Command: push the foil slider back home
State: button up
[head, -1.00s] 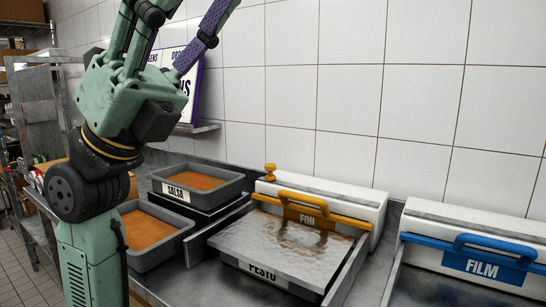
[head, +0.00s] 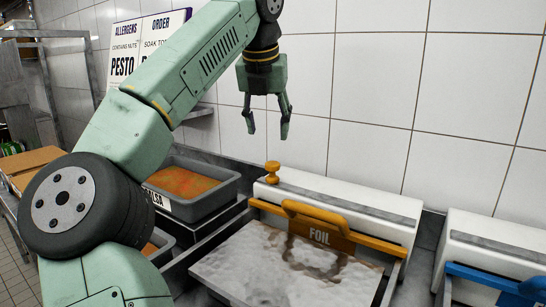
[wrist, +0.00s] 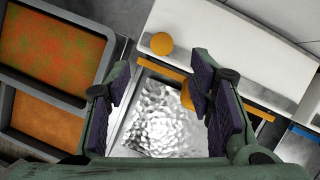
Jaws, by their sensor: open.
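The foil slider is an orange bar with a raised handle and a FOIL label (head: 319,236). It lies along the front of a white dispenser box (head: 350,207). An orange knob (head: 272,172) stands on the left end of that box and also shows in the wrist view (wrist: 161,44). A crinkled foil sheet (head: 285,270) stretches in front of the slider over a tray. My gripper (head: 267,133) is open and empty, pointing down above and behind the knob in the head picture. In the wrist view its fingers (wrist: 165,100) frame the foil, with the slider partly hidden behind the right finger.
A grey tub of orange-green salsa (head: 185,182) stands left of the foil, with another tub partly hidden by my arm. A blue film slider (head: 500,278) on a second white box is at the right. The tiled wall (head: 375,100) rises close behind.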

aim_at(272, 163)
jog(key=x, duration=1)
jog(key=shift+d+f+b, duration=0.1)
jog(key=shift+b, duration=0.25)
jog(key=shift+c, duration=0.3)
grip_shut()
